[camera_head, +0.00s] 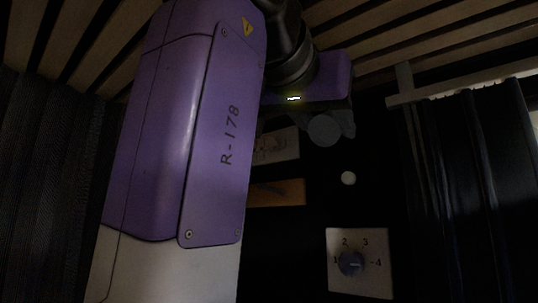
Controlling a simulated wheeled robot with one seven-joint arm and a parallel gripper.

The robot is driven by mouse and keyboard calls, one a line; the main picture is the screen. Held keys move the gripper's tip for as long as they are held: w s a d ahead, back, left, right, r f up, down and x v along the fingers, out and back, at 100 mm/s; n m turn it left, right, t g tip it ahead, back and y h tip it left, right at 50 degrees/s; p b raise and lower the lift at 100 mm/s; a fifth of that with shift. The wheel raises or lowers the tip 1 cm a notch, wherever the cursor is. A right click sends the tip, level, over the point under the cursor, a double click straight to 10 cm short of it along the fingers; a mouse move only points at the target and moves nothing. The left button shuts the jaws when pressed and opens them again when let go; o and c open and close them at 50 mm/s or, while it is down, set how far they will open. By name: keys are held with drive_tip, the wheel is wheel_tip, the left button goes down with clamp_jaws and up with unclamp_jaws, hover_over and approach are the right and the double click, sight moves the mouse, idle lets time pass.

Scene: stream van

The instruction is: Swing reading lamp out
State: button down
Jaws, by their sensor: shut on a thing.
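My purple arm, marked R-178, fills the left and middle of the view. My gripper (338,118) is at its end, right of centre, in front of a dark wall panel. It is shut, and its fingers are dark and only partly visible. A grey rounded piece at the fingers looks like the head of the reading lamp (323,130). The lamp's mount and any arm behind it are hidden by my gripper, so its swing angle cannot be told.
A dark curtain (468,190) hangs from a rail at right. Wooden slats (385,22) run overhead.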

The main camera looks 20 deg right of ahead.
drive_tip(key=c, duration=0.8)
unclamp_jaws()
drive_tip(key=shift+f, duration=0.1)
